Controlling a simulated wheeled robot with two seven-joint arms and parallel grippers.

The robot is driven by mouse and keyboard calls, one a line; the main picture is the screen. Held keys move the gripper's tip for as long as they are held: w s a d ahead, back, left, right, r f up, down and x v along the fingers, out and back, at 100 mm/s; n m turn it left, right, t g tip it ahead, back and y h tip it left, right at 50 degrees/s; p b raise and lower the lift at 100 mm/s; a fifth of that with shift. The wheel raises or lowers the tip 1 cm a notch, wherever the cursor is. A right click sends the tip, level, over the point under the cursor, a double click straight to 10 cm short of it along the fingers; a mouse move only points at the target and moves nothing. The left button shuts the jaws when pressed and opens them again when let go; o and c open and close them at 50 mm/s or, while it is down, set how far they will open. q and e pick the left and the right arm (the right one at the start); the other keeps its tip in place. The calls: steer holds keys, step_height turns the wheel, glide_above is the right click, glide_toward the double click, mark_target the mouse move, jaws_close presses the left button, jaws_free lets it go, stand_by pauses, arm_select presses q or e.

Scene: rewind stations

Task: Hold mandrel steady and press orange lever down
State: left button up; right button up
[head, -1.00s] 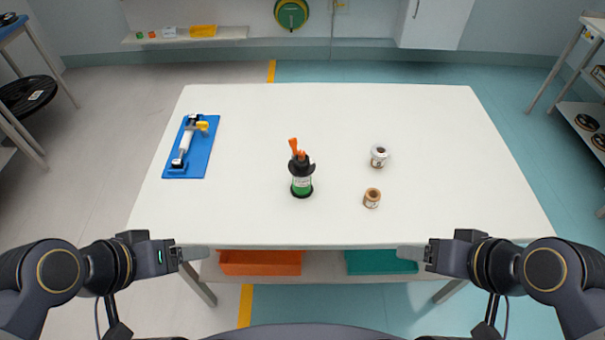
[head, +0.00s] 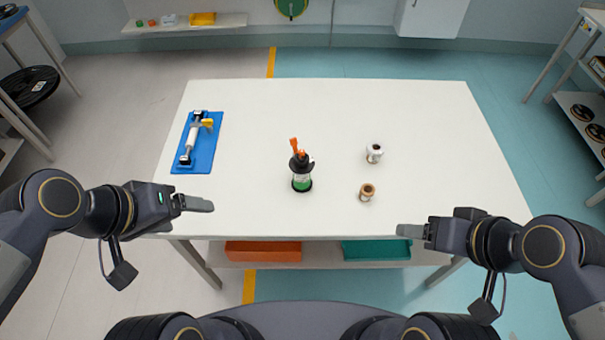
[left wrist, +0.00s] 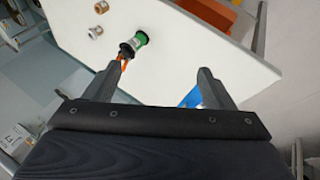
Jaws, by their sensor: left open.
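An upright black-topped spool stand (head: 302,172) with a green lower part and an orange lever (head: 294,145) stands near the middle of the white table. The lever points up. The stand also shows in the left wrist view (left wrist: 128,48), its lever (left wrist: 122,61) close to the left finger in the picture. I cannot tell which part is the mandrel. My left gripper (head: 205,205) is open and empty over the table's front left, apart from and left of the stand; its two spread fingers show in the left wrist view (left wrist: 160,75). My right gripper (head: 408,231) is at the table's front edge, its jaws seen edge-on.
A blue board (head: 205,152) with a white cylinder and yellow handle lies at the table's left. A white spool (head: 374,153) and a tan spool (head: 367,191) stand right of the stand. Orange (head: 262,252) and teal (head: 376,251) bins sit below the table. The table's back is clear.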

arm_select(q)
steer(key=w+d+f+n+g+h+b, duration=0.2)
steer(key=w+f+n+b, duration=0.15)
steer(key=w, duration=0.45)
steer(key=n+g+h+b, duration=0.3)
steer(key=n+h+b, duration=0.5)
steer(key=n+b, duration=0.35)
glide_toward(298, 178)
steer(key=w+f, duration=0.2)
steer(key=f, duration=0.1)
steer(key=shift+f, duration=0.25)
steer(key=shift+d+f+b, duration=0.25)
steer(key=shift+d+b, duration=0.15)
steer(key=shift+d, duration=0.1)
steer(key=b+x, duration=0.2)
steer(key=x, duration=0.7)
steer(key=shift+w+r, duration=0.15)
